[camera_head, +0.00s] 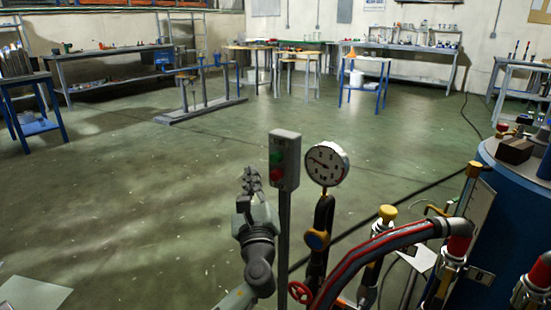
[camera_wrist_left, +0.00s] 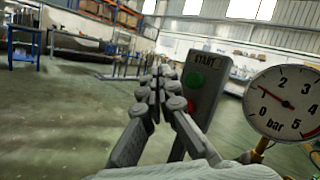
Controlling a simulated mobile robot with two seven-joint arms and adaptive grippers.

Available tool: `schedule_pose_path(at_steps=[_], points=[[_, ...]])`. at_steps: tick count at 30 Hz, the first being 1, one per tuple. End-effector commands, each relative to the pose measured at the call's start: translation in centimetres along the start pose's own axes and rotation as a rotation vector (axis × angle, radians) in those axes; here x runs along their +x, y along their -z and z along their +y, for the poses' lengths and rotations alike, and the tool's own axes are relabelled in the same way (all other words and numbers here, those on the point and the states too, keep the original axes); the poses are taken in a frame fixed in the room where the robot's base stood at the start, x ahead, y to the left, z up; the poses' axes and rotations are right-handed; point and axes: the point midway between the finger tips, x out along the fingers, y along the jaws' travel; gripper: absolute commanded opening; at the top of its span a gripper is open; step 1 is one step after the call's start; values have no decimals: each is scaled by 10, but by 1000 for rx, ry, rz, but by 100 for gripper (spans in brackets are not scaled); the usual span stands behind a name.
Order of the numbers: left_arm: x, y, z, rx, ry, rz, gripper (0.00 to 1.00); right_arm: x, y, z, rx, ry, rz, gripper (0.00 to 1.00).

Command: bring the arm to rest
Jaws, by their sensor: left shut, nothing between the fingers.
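My left gripper (camera_head: 251,180) stands upright in the head view, just left of a grey switch box on a post. Its fingers are together with nothing between them. In the left wrist view the closed fingertips (camera_wrist_left: 158,78) show in front of and left of the switch box. The switch box (camera_head: 285,160) carries a green button (camera_head: 276,158) and a red button (camera_head: 276,175). In the wrist view the green button (camera_wrist_left: 195,80) shows clear of the fingers. Whether the fingers touch the box cannot be told. My right gripper is in neither view.
A round pressure gauge (camera_head: 326,163) stands right of the switch box, above a red valve wheel (camera_head: 301,292). A red hose (camera_head: 385,248) and a blue tank (camera_head: 520,200) fill the right side. The green floor (camera_head: 130,190) to the left is clear. Workbenches stand far back.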

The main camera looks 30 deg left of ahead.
Motion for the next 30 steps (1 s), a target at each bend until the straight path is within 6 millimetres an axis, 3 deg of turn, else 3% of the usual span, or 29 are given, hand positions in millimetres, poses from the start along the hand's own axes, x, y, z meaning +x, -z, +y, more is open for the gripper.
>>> schedule_pose_path(at_steps=[10, 13, 16, 20, 24, 30], points=[[-2, 4, 4, -22, -12, 16, 0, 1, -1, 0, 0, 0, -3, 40], [-10, 24, 23, -136, -75, 93, 0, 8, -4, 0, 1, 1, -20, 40], [-33, 62, 60, -356, -217, 224, 0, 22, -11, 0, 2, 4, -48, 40], [-91, 121, 114, -706, -517, 389, 0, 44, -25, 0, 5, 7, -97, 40], [-174, 170, 160, -1040, -913, 475, 0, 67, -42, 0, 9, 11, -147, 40], [-291, 202, 191, -1351, -1457, 436, 0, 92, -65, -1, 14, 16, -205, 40]])
